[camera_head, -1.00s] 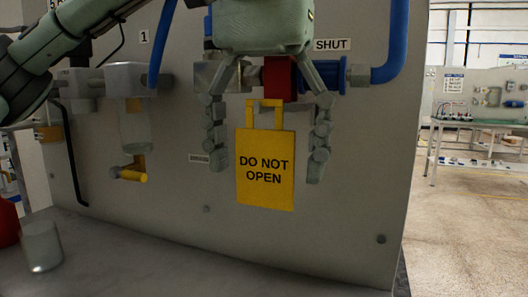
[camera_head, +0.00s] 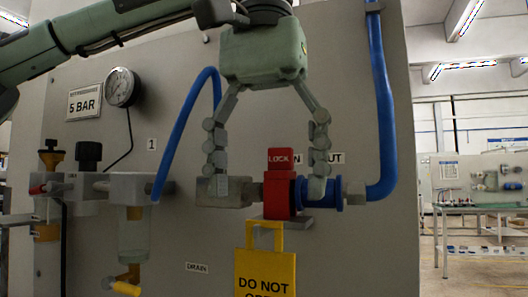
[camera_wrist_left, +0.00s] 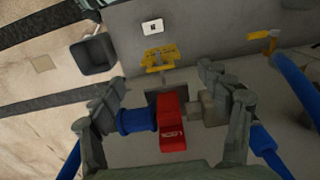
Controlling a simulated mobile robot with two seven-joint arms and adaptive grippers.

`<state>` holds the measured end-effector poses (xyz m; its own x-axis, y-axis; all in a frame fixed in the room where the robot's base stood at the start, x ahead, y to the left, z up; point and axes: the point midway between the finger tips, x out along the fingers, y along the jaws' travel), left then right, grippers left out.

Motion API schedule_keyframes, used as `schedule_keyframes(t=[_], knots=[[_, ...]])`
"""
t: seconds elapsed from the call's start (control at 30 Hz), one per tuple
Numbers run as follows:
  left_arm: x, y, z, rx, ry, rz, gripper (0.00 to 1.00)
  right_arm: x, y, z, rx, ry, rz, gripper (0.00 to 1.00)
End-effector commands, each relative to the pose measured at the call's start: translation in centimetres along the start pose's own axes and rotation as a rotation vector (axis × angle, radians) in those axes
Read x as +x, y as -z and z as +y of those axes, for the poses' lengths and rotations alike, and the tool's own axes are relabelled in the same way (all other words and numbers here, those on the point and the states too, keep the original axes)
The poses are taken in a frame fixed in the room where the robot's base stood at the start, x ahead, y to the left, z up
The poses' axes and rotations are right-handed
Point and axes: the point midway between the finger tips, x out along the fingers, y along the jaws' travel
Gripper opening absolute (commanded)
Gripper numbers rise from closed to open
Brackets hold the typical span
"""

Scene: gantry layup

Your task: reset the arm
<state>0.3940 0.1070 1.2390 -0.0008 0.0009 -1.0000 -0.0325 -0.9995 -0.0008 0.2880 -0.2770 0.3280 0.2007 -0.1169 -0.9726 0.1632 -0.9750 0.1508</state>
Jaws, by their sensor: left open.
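My left gripper (camera_head: 265,160) is open, pointing down in front of the grey panel (camera_head: 350,130), its fingers spread to both sides of a red lock (camera_head: 279,185). A yellow "DO NOT OPEN" tag (camera_head: 265,270) hangs below the red lock, its lower part cut off in the head view. In the left wrist view the gripper's fingers (camera_wrist_left: 165,110) stand left and right of the red lock (camera_wrist_left: 172,122), with nothing seen held between them. The yellow tag (camera_wrist_left: 160,56) shows beyond it. My right gripper is in neither view.
A blue fitting (camera_head: 320,193) and blue hose (camera_head: 382,110) lie right of the lock, a metal block (camera_head: 225,190) left. A pressure gauge (camera_head: 122,87) and a clear bowl (camera_head: 134,232) with a yellow drain handle (camera_head: 126,286) are further left. In the wrist view a dark bin (camera_wrist_left: 94,54) stands upper left.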

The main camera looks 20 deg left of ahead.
Motion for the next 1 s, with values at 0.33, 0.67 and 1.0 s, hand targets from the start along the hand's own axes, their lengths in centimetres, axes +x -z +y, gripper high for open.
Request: schedule_keyframes(t=[0.33, 0.67, 1.0], knots=[[-2.4, 0.0, 0.0, 0.0, 0.001, 0.001, 0.77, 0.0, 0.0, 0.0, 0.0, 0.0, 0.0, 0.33], [-2.2, 0.0, 0.0, 0.001, 0.0, -0.001, 0.77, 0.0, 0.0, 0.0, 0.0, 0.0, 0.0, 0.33], [1.2, 0.1, 0.0, 0.006, 0.001, -0.009, 0.77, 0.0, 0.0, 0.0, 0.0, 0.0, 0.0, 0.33]])
